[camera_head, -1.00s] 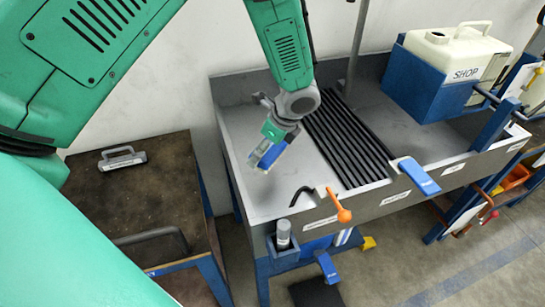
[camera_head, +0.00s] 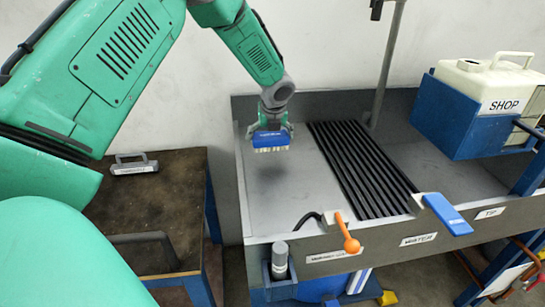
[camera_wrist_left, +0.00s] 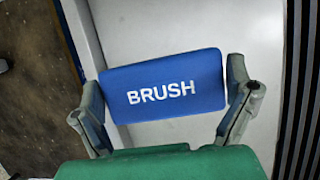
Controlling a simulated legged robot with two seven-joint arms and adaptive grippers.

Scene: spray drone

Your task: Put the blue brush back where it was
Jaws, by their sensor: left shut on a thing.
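The blue brush (camera_head: 270,137) has a blue top and pale bristles pointing down. My left gripper (camera_head: 271,130) is shut on it and holds it over the left part of the grey sink tray (camera_head: 285,205). A dark shadow lies on the tray floor below, so the brush appears to be above it. In the left wrist view the brush (camera_wrist_left: 162,86) shows its white BRUSH label between the two fingers (camera_wrist_left: 165,100). My right gripper is not in view.
Black slats (camera_head: 362,170) lie right of the brush. An orange-handled lever (camera_head: 346,235) and a blue paddle (camera_head: 447,214) sit on the front rim. A SHOP jug (camera_head: 485,90) stands at right. A brown table (camera_head: 150,205) with a grey-handled item (camera_head: 134,165) is at left.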

